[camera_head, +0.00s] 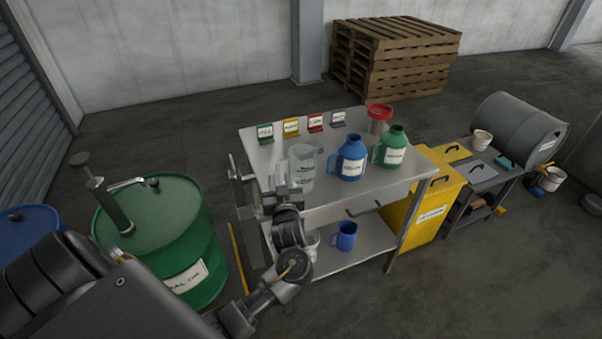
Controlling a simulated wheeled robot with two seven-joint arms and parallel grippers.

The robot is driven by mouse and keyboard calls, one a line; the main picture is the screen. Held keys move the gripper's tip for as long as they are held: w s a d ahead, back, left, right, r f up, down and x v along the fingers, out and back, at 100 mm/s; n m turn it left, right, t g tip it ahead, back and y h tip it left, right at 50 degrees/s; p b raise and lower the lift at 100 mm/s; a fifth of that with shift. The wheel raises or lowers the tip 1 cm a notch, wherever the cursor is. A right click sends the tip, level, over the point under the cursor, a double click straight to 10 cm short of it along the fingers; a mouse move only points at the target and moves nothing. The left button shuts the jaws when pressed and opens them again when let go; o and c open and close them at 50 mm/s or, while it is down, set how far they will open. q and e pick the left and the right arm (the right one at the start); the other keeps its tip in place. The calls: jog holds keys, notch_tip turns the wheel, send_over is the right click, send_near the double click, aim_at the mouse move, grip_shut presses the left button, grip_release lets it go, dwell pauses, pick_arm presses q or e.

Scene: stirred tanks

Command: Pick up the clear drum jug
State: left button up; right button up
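The clear drum jug (306,167) is a see-through jug with a white label. It stands upright on the top of the metal cart (357,197), left of a blue jug (349,158) and a green jug (390,147). My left gripper (283,184) is at the near left side of the clear jug, over the cart's front left edge, and overlaps the jug's lower left part. Its fingers are small and partly lost against the jug, so I cannot tell whether they touch it or how far apart they are. My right gripper is out of view.
Small coloured label stands (291,128) and a red funnel (379,113) are along the cart's back. A blue mug (345,237) sits on the lower shelf. A green drum (168,229) with a pump stands left; a yellow bin (428,206) stands right of the cart.

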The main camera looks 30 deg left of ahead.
aim_at(278, 170)
pick_arm(q)
jog(key=shift+p+x, duration=0.5)
jog(key=shift+x, duration=2.35)
jog(key=shift+r, duration=0.15)
jog(key=shift+c, duration=0.4)
grip_shut()
